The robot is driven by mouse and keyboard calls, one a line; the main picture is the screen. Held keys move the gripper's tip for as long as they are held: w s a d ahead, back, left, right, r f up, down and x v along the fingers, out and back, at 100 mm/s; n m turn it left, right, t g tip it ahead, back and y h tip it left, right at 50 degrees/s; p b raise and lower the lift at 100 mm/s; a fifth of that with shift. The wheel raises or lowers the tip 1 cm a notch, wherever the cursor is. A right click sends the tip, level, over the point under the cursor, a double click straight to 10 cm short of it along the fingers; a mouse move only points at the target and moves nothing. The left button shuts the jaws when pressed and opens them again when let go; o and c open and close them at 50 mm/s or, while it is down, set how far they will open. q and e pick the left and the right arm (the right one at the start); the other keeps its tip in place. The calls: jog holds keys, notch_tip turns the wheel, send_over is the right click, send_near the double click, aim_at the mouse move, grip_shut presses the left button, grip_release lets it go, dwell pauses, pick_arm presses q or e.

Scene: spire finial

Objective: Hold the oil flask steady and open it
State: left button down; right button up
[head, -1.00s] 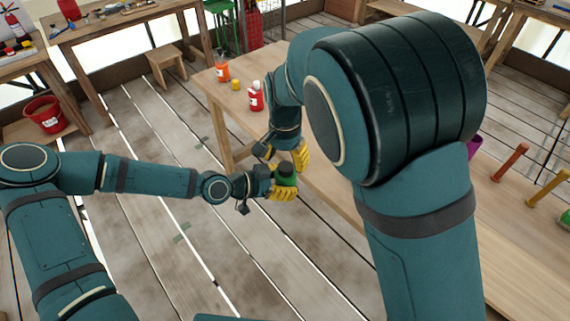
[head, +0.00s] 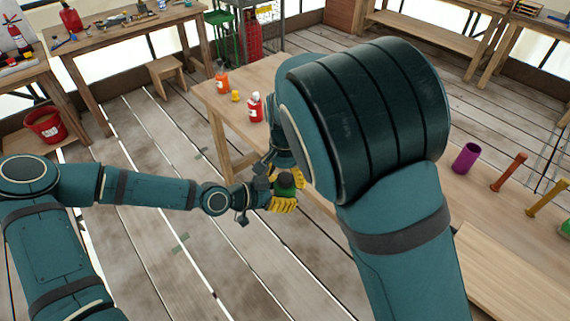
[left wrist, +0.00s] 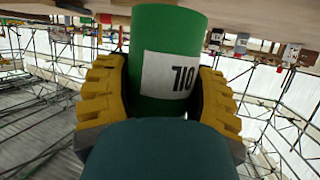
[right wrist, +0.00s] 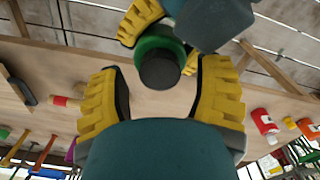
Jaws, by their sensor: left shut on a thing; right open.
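The oil flask is green with a white label reading OIL and a dark cap. My left gripper (head: 284,203) is shut around the flask (left wrist: 165,28), which is held clear of the bench. In the head view the flask (head: 285,188) shows only in part. My right gripper (right wrist: 157,72) is open, with its fingers on either side of the flask's dark cap (right wrist: 160,70) in the right wrist view. The fingers appear apart from the cap; their exact depth is unclear.
A wooden bench (head: 478,220) runs beside my right arm. On it stand an orange bottle (head: 222,83), a small yellow item (head: 235,96), a red bottle (head: 255,108), a purple cup (head: 466,158) and coloured tools. The floor left of the bench is open.

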jog(key=shift+f, duration=0.6)
grip_shut()
jog(key=shift+c, duration=0.2)
grip_release()
jog(key=shift+r, duration=2.25)
jog(key=shift+a, duration=0.1)
